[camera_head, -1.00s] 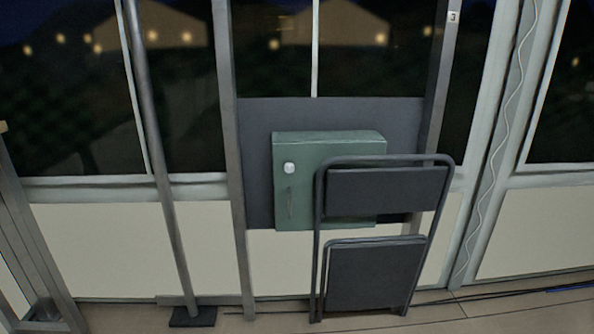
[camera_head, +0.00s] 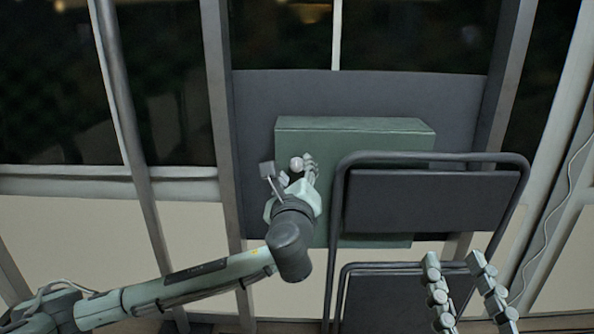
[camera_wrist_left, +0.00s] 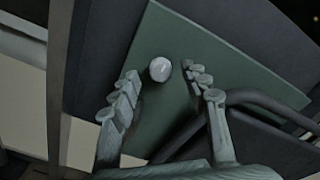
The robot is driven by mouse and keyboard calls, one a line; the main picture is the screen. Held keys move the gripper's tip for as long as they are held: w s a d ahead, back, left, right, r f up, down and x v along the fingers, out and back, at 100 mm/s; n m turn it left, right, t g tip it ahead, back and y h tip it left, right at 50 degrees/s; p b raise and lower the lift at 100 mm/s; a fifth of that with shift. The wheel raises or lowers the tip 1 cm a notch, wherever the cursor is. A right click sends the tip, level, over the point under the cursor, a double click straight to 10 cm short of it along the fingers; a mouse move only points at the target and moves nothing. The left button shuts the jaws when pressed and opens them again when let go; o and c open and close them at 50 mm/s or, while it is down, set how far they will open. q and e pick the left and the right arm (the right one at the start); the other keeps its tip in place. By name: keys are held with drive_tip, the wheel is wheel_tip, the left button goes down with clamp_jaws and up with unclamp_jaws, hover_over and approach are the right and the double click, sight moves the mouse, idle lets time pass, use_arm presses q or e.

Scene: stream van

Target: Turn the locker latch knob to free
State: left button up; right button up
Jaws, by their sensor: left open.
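The green locker (camera_head: 390,130) is fixed to a dark grey panel on the wall. Its round whitish latch knob (camera_head: 297,164) is on the upper left of the door. In the left wrist view the knob (camera_wrist_left: 160,69) stands between the two fingertips, with a gap on either side. My left gripper (camera_head: 289,168) is open in front of the locker, its fingers on either side of the knob; I cannot tell how deep they reach. The locker's handle is hidden behind my left arm. My right gripper (camera_head: 455,260) is open and empty at the lower right.
Grey upright posts (camera_head: 222,130) stand left of the locker. A dark window fills the upper left.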

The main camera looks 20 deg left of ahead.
sight(296, 165)
use_arm(q)
drive_tip(key=shift+x, duration=1.25)
use_arm(e)
drive_tip(key=shift+d+r, duration=0.1)
drive_tip(key=shift+r, duration=0.15)
use_arm(q)
clamp_jaws()
